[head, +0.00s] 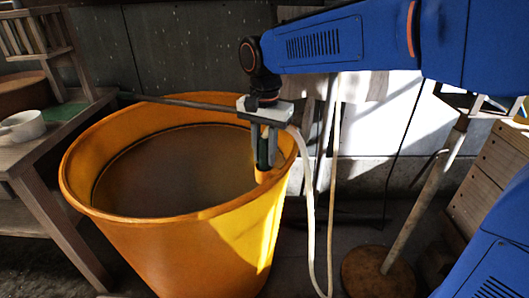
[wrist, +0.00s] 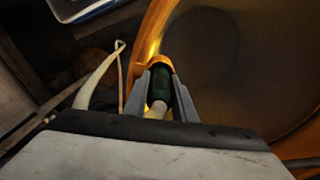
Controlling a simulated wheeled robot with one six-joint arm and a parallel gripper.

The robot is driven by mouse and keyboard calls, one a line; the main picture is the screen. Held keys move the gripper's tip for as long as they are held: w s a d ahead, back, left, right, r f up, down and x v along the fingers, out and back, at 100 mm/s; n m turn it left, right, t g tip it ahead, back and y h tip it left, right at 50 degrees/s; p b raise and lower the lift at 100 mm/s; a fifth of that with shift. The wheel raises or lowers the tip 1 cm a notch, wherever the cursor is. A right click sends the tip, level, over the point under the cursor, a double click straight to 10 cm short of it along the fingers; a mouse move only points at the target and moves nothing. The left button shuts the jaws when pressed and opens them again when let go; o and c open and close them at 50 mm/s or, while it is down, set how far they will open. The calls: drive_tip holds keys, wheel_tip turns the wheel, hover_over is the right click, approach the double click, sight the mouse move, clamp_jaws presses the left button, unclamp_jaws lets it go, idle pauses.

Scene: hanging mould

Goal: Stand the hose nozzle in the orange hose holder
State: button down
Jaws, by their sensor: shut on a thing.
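My gripper (head: 264,164) points down over the right inner rim of the big yellow-orange tub. It is shut on the dark green hose nozzle (head: 263,150), which looks roughly upright between the fingers. The nozzle also shows in the wrist view (wrist: 161,82), with a pale end towards the camera. The small orange hose holder (head: 266,177) is at the tub's rim, right below the fingertips. In the wrist view the orange holder (wrist: 160,61) curves around the nozzle's far end. The nozzle's tip is hidden, so I cannot tell how deep it sits.
The tub (head: 205,222) fills the middle. A pale hose (head: 310,205) hangs in a loop right of my gripper. A wooden table (head: 40,150) with a white cup (head: 22,125) stands left. A pole on a round base (head: 378,272) and a wooden crate (head: 495,185) stand right.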

drive_tip(key=shift+f, duration=0.3)
drive_tip(key=c, duration=1.5)
unclamp_jaws()
drive_tip(key=shift+o, duration=0.2)
drive_tip(key=shift+r, duration=0.1)
wheel_tip(320, 180, up, 12)
drive_tip(key=shift+r, duration=0.25)
drive_tip(key=s+d+f+n+t, duration=0.2)
drive_tip(key=s+d+f+n, duration=0.1)
drive_tip(key=s+d+f, duration=0.6)
drive_tip(key=s+d+f+n+t, duration=0.2)
drive_tip(key=s+d+f, duration=0.8)
drive_tip(key=d, duration=0.8)
drive_tip(key=shift+s+n+t, duration=0.4)
drive_tip(key=shift+s, duration=0.4)
drive_tip(key=shift+r, duration=0.1)
